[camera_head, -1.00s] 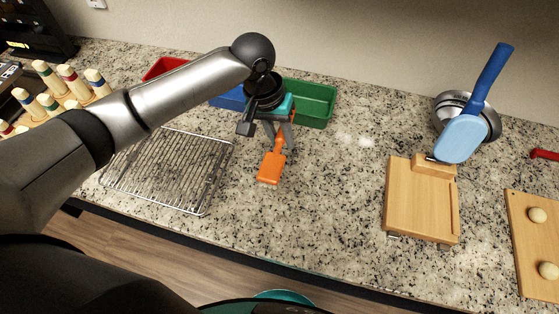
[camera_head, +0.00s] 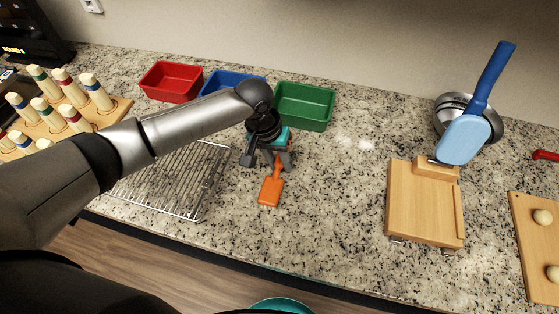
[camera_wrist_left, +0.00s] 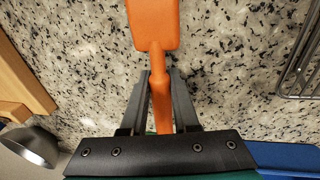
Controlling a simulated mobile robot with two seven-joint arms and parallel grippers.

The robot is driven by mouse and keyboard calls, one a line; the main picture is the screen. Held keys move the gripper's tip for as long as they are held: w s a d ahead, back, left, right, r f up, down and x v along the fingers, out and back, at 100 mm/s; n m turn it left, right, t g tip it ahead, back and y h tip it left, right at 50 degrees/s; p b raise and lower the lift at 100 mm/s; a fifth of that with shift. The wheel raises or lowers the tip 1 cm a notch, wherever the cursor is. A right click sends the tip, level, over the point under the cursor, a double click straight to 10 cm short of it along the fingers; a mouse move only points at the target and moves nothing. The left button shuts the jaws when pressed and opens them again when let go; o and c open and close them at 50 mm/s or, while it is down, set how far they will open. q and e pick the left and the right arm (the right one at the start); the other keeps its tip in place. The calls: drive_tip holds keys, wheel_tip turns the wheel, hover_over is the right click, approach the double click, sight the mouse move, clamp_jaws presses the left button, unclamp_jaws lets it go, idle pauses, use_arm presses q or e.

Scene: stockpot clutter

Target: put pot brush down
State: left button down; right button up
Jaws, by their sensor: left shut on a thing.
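The orange pot brush (camera_head: 270,191) has a flat, wide head and a slimmer handle. My left gripper (camera_head: 276,166) is shut on its handle, above the granite counter between the wire rack and the wooden board. In the left wrist view the two fingers (camera_wrist_left: 161,85) are on either side of the orange handle, and the brush head (camera_wrist_left: 153,22) points away from the gripper. I cannot tell whether the brush touches the counter. The handle's upper end is hidden by the gripper. My right gripper is not in view.
A wire rack (camera_head: 178,192) lies left of the brush. Red (camera_head: 171,95), blue (camera_head: 222,93) and green (camera_head: 303,118) bins stand behind. A wooden board (camera_head: 420,210) and a metal bowl (camera_head: 447,113) by a blue-handled tool (camera_head: 489,80) are right. Counter between brush and board is clear.

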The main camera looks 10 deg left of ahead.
use_arm(q)
drive_tip(key=c, duration=0.7)
unclamp_jaws()
drive_tip(key=shift+o, duration=0.2)
drive_tip(key=p+v, duration=0.2)
drive_tip(key=v, duration=1)
drive_tip(key=shift+p, duration=0.35)
